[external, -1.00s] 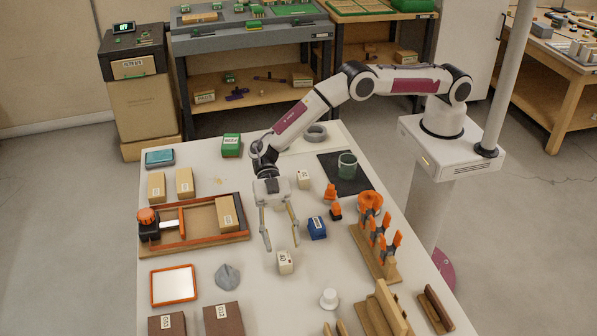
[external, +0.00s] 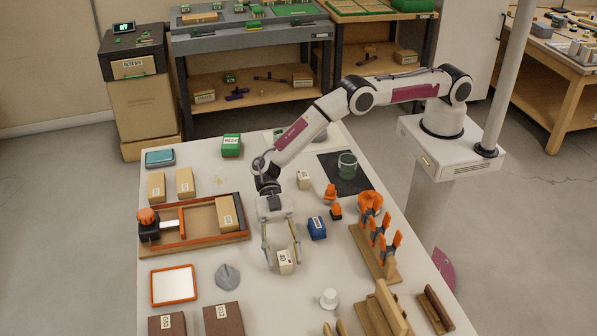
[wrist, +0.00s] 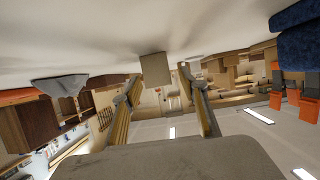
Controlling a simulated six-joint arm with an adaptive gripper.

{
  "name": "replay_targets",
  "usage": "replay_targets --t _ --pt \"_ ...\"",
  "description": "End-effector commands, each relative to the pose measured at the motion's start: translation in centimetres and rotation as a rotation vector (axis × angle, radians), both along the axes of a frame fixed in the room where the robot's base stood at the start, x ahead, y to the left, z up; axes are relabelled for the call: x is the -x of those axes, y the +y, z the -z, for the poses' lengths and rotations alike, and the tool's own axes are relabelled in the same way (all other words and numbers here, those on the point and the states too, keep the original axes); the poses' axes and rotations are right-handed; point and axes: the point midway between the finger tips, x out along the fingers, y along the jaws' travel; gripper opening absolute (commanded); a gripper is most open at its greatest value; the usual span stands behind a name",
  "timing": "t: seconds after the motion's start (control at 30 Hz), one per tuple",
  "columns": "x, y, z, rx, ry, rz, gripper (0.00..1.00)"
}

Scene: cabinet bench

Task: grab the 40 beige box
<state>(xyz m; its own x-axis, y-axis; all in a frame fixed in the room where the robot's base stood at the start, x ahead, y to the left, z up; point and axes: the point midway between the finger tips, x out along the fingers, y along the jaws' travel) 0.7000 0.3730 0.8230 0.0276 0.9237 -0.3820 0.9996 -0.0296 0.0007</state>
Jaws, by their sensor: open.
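A small beige box with a dark-marked white label, seemingly 40, (external: 285,262) stands on the white table in the external view. My gripper (external: 283,260) is low over the table, pointing down, with its fingers spread open to either side of this box. Whether either finger touches it cannot be told. In the wrist view, the beige box (wrist: 155,69) shows between the two open fingers (wrist: 157,90). A second small beige labelled box (external: 303,179) stands farther back, behind and to the right of my gripper.
A blue box (external: 317,229) stands close to the right of my gripper. A grey pointed piece (external: 228,277) lies to the left, and a white knob-like piece (external: 329,298) to the front right. A wooden rack with orange clips (external: 378,252) is farther right.

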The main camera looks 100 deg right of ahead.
Motion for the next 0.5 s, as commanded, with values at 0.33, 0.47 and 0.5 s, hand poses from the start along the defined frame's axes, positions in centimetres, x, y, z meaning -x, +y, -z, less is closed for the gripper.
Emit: replay_targets --t 0.33,0.47,0.5 --pt "0.01 0.72 0.33 0.0 0.001 0.0 0.43" --pt "0.0 0.7 0.32 0.0 0.001 0.0 0.43" --pt "0.0 0.7 0.32 0.0 0.001 0.0 0.43"
